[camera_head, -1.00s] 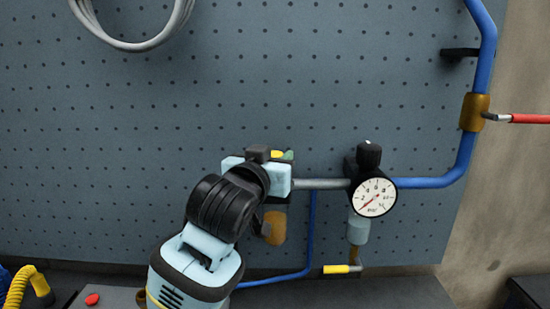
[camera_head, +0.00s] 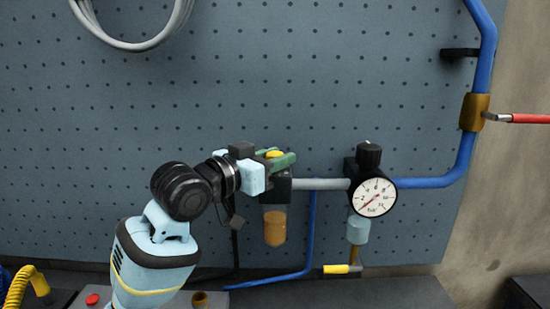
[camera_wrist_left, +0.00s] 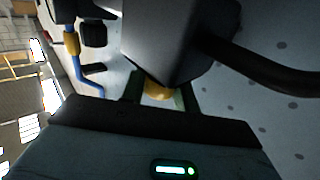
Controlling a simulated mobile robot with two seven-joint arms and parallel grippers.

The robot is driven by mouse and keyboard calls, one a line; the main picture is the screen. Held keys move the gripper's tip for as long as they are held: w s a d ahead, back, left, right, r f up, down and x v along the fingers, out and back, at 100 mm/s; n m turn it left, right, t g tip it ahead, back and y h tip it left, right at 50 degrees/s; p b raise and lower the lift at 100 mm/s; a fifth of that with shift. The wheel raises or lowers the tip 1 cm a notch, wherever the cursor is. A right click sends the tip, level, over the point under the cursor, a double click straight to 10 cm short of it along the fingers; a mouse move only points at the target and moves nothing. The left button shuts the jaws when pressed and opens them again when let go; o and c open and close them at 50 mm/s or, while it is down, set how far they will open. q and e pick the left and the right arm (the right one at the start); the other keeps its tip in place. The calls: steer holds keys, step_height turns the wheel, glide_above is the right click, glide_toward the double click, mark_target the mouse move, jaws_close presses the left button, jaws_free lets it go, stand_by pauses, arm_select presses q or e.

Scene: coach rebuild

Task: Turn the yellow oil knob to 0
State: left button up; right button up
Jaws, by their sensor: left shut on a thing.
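The yellow oil knob (camera_head: 274,154) sits on top of the dark lubricator block, which has an amber oil bowl (camera_head: 274,228) below it. My left gripper (camera_head: 281,160) comes in from the left and its green fingers are shut on the knob. In the left wrist view the yellow knob (camera_wrist_left: 158,91) shows between the two green fingers (camera_wrist_left: 160,95), partly hidden by the dark block. The scale on the knob cannot be read in either view. My right gripper is not in view.
A pressure gauge (camera_head: 374,197) and black regulator knob (camera_head: 369,155) stand right of the lubricator. Blue pipe (camera_head: 425,183) runs right to a red-handled valve (camera_head: 528,118). A yellow-handled valve (camera_head: 336,269) hangs below.

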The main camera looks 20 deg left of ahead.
arm_select(q)
steer(key=shift+f, duration=0.1)
steer(key=o, duration=0.9)
steer(key=shift+o, duration=0.2)
steer(key=shift+s, duration=0.1)
steer(key=v, duration=0.7)
steer(key=shift+s+a, duration=0.2)
steer(key=shift+s, duration=0.05)
